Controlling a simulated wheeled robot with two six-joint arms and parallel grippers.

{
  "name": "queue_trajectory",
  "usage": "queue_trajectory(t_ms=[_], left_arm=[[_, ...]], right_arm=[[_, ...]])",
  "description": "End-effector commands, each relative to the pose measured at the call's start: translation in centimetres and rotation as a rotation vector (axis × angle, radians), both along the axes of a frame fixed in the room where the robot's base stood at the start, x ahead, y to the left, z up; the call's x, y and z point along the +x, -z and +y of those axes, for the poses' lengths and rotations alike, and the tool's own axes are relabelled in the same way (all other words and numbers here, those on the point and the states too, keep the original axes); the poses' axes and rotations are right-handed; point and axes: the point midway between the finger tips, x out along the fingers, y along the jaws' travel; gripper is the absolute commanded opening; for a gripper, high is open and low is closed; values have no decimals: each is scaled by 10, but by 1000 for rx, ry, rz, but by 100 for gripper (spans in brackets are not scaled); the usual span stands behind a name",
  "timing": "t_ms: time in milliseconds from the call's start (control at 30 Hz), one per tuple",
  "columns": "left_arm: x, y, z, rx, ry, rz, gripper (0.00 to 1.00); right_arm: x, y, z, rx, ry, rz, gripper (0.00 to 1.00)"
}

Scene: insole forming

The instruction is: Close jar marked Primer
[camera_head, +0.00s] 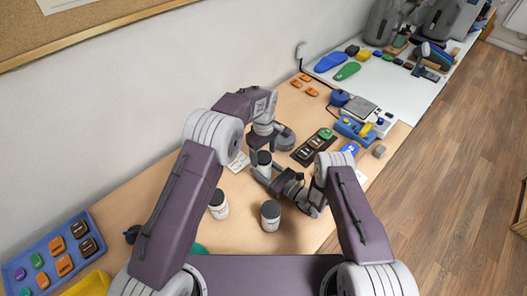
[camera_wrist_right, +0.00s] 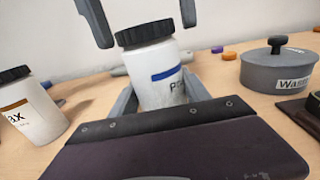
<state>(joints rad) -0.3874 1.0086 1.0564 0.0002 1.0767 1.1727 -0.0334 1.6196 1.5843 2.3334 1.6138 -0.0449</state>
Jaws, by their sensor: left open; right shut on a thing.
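A white jar with a blue stripe and a label beginning with "P" (camera_wrist_right: 158,75) stands between the fingers of my right gripper (camera_wrist_right: 160,92), which is shut on it. A black ribbed lid (camera_wrist_right: 145,33) sits on the jar's mouth; how tightly it is seated cannot be told. The jar also shows in the head view (camera_head: 264,161), partly hidden by my arms. My left gripper (camera_head: 264,140) is above it, pointing down and open. In the right wrist view its two fingers are apart, on either side of the lid.
A brown-striped jar (camera_wrist_right: 30,112) stands at left in the right wrist view. A grey lidded pot (camera_wrist_right: 278,68) is at right. In the head view, two lidded jars (camera_head: 219,204) (camera_head: 270,216) stand near my arms. A blue tray (camera_head: 55,254) lies at front left.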

Motion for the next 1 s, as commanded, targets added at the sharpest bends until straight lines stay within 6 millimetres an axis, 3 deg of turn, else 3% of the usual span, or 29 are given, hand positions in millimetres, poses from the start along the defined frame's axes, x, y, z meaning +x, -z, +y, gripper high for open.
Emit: queue_trajectory(t_ms=[67, 300, 467, 800, 1000], left_arm=[[0, 0, 0, 0, 0, 0, 69], [0, 0, 0, 0, 0, 0, 5], [0, 0, 0, 0, 132, 0, 5], [0, 0, 0, 0, 1228, -1, 5], [0, 0, 0, 0, 1770, -1, 5]], right_arm=[[0, 0, 0, 0, 0, 0, 0], [0, 0, 0, 0, 0, 0, 0], [0, 0, 0, 0, 0, 0, 0], [0, 0, 0, 0, 0, 0, 0], [0, 0, 0, 0, 0, 0, 0]])
